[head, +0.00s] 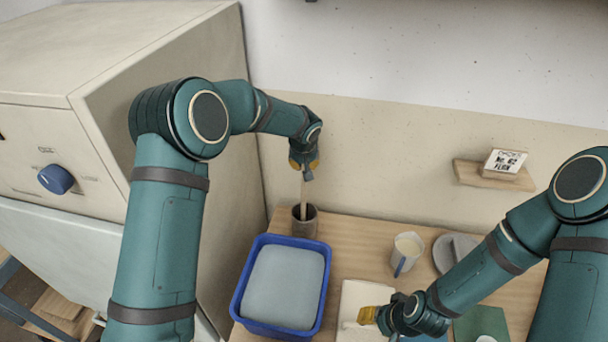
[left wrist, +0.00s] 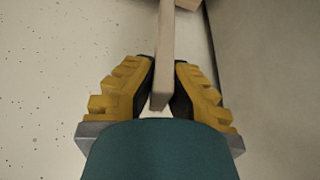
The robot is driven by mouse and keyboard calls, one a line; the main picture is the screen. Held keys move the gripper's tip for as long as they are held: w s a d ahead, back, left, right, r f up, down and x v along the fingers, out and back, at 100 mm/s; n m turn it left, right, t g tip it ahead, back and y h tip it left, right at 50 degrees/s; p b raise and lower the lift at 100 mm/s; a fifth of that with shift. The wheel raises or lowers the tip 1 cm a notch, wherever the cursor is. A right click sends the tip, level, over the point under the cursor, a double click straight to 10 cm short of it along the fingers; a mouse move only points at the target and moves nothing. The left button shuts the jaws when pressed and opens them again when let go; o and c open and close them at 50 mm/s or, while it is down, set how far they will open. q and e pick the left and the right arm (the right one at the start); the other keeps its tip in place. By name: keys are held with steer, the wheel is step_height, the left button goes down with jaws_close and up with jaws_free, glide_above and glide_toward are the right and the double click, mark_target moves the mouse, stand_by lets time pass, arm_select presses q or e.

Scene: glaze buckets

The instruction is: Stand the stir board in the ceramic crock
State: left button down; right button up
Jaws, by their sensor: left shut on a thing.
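The stir board (head: 304,197) is a narrow pale wooden strip, held upright below my left gripper (head: 304,168). My left gripper is shut on its upper part; in the left wrist view the board (left wrist: 166,45) runs between the yellow fingers. The ceramic crock (head: 305,225) is a small grey-brown cylinder at the back left of the table. The board's lower end is at the crock's mouth and seems to pass inside its rim; how deep it goes is hidden. My right gripper (head: 368,315) is low over the front of the table, its finger gap unclear.
A blue tub (head: 240,291) with grey-blue contents stands just in front of the crock. A mug (head: 407,252) and a grey plate (head: 444,257) stand to the right. A large cream kiln-like cabinet (head: 188,70) is on the left. A small wall shelf (head: 485,176) holds a sign.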

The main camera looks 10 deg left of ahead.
mark_target(304, 197)
arm_select(q)
step_height(304, 197, down, 4)
steer(key=shift+f, duration=0.1)
arm_select(e)
steer(key=shift+f, duration=0.15)
arm_select(q)
steer(key=shift+f+b, duration=0.1)
steer(key=shift+b, duration=0.2)
arm_select(e)
steer(key=shift+f, duration=0.15)
arm_select(q)
steer(key=c, duration=1.1)
jaws_free()
steer(key=shift+c, duration=0.2)
